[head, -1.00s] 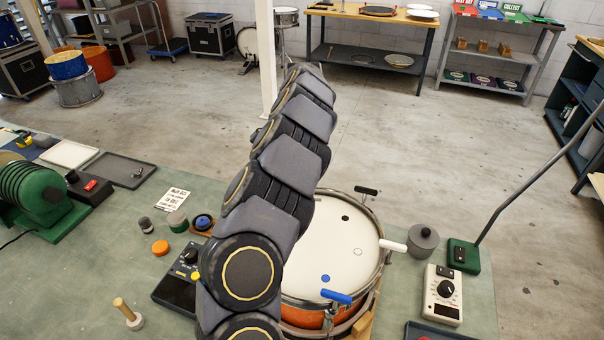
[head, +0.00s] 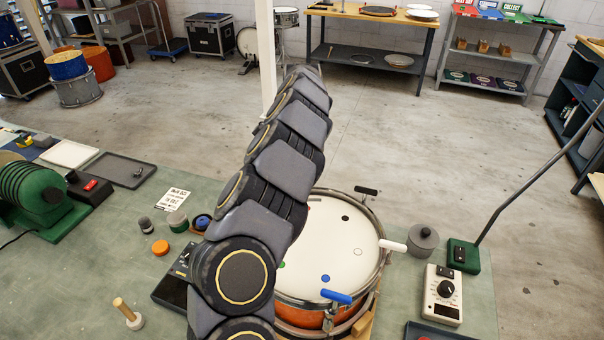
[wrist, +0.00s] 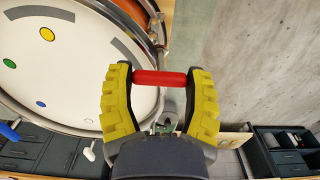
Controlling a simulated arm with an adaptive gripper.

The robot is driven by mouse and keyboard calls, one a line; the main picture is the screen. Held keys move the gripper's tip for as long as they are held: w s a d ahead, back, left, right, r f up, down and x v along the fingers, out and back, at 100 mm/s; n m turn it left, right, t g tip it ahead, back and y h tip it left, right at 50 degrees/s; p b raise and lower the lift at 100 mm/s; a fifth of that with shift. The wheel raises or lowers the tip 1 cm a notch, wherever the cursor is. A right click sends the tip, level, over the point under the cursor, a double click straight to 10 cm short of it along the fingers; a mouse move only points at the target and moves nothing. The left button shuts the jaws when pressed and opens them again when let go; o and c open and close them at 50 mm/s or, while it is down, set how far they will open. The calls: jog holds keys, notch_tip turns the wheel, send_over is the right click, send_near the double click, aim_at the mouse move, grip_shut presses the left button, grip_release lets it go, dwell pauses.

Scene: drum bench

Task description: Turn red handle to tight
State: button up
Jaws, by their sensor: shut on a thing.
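The red handle (wrist: 160,78) shows in the wrist view as a short bar just outside the drum's rim. My gripper (wrist: 160,88) has its two yellow fingers at the two ends of the bar and is shut on it. The drum (head: 340,235) has a white head with coloured dots and stands on the bench in the head view. It also fills the left of the wrist view (wrist: 65,70). In the head view my arm hides the red handle and my gripper.
Other handles on the rim are blue (head: 336,297), white (head: 392,246) and black (head: 367,190). Right of the drum are a grey lidded pot (head: 423,240), a lamp base (head: 463,256) and a cream dial box (head: 443,295). A dark box (head: 172,290) lies left of my arm.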

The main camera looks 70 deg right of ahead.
jog(key=o, duration=1.1)
jog(key=shift+o, duration=0.2)
notch_tip(320, 180, up, 12)
